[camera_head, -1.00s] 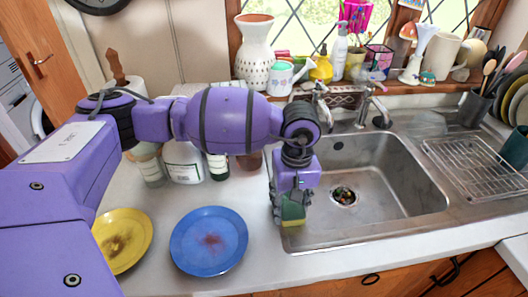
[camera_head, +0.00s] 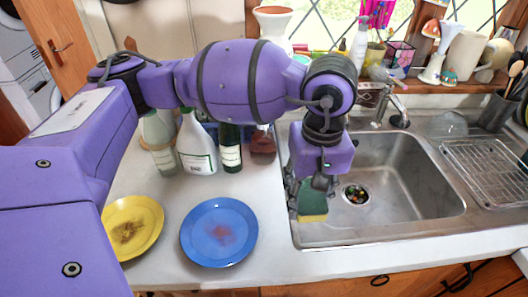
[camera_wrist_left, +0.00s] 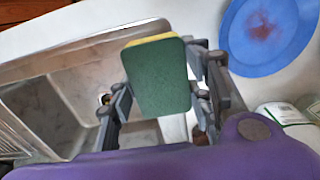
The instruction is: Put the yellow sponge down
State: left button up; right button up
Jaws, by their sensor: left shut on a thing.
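The sponge (camera_head: 312,203) is yellow with a green scouring side. My left gripper (camera_head: 310,188) is shut on it and holds it over the left edge of the sink basin in the head view. In the left wrist view the sponge's green face (camera_wrist_left: 160,78) fills the space between the fingers (camera_wrist_left: 160,90), with a thin yellow strip at its top. I cannot tell its exact height above the sink. My right gripper is not in view.
The sink (camera_head: 400,190) has food bits at its drain (camera_head: 356,194). A stained blue plate (camera_head: 219,250) and stained yellow plate (camera_head: 150,222) lie on the counter. Bottles (camera_head: 195,145) stand behind them. A wire rack (camera_head: 485,168) is at the right. Counter around the plates is clear.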

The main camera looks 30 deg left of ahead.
aim_at(314, 209)
pick_arm(q)
jog(key=s+r+m, duration=0.1)
jog(key=m, duration=0.1)
jog(key=s+d+r+m, duration=0.1)
jog(key=m, duration=0.1)
jog(key=s+d+m+p, duration=0.1)
jog(key=m, duration=0.1)
jog(key=shift+r, duration=0.4)
jog(key=shift+m, duration=0.7)
jog(key=a, duration=0.1)
jog(key=w+a+p, duration=0.1)
jog(key=a+f, duration=0.1)
jog(key=a, duration=0.1)
jog(key=shift+w, duration=0.3)
jog(key=a, duration=0.1)
jog(key=a+f+p, duration=0.1)
jog(key=s+a, duration=0.1)
jog(key=shift+a+f+n, duration=0.15)
jog(key=shift+f+n, duration=0.15)
jog(key=shift+f, duration=0.05)
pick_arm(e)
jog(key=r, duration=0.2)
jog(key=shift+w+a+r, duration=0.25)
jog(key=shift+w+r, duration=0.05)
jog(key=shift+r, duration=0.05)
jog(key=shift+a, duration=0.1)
